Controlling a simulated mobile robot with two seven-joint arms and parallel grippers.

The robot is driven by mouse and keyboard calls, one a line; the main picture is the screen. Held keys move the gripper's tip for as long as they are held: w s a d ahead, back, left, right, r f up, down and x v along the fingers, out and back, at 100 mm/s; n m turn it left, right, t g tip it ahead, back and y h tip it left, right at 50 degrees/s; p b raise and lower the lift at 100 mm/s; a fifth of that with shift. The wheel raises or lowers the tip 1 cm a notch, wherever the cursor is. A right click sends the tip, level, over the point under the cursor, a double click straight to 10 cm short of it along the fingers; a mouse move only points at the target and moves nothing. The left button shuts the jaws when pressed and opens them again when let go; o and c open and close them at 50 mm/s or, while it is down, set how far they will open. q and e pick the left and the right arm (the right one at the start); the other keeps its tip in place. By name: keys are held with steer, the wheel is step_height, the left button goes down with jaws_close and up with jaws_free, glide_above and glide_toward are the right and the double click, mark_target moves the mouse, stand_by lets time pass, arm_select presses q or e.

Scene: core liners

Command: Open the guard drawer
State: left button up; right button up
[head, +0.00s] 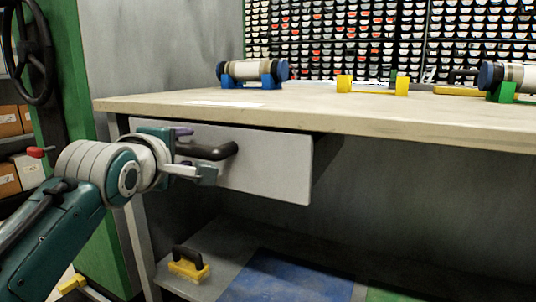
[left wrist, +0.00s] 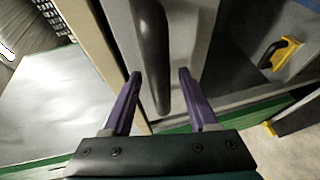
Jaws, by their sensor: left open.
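The guard drawer (head: 265,172) has a pale grey front and hangs under the left part of the bench top. Its dark bar handle (head: 215,151) is on the front, and the handle also shows in the left wrist view (left wrist: 152,50). My left gripper (head: 193,152) is open at the handle. In the left wrist view its two purple fingers (left wrist: 160,76) stand on either side of the handle's end, with gaps visible on both sides. The drawer's inside is hidden. My right gripper is in neither view.
The bench top (head: 330,112) carries a blue-capped core liner (head: 250,70) on a blue cradle, a yellow cradle (head: 372,86) and another liner at right (head: 508,76). A yellow block with a black handle (head: 188,264) rests on the lower shelf. A black handwheel (head: 34,50) is at left.

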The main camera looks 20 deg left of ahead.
arm_select(q)
steer(key=shift+w, duration=0.15)
jaws_close()
stand_by(0.4)
stand_by(1.0)
